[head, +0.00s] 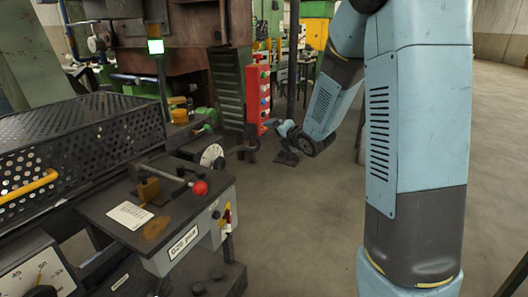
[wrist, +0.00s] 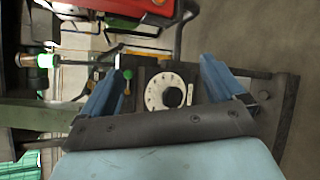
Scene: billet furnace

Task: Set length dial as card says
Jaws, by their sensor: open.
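A round white dial (head: 211,155) with a dark knob stands at the far end of the dark bench. A similar white dial (wrist: 165,92) with a black knob shows between my fingers in the wrist view. A larger dial plate (head: 38,274) with numbers around 45 to 55 is at the lower left. I cannot tell which is the length dial. A white card (head: 130,214) lies on the bench, its print too small to read. My gripper (head: 284,141) is right of the far dial; in the wrist view its blue fingers (wrist: 163,72) are open and apart from the dial.
A red-balled lever (head: 199,187) crosses the bench top. A perforated black guard (head: 85,145) with a yellow handle stands left. A red button panel (head: 258,98) stands behind the far dial. Concrete floor (head: 285,225) is free right of the bench.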

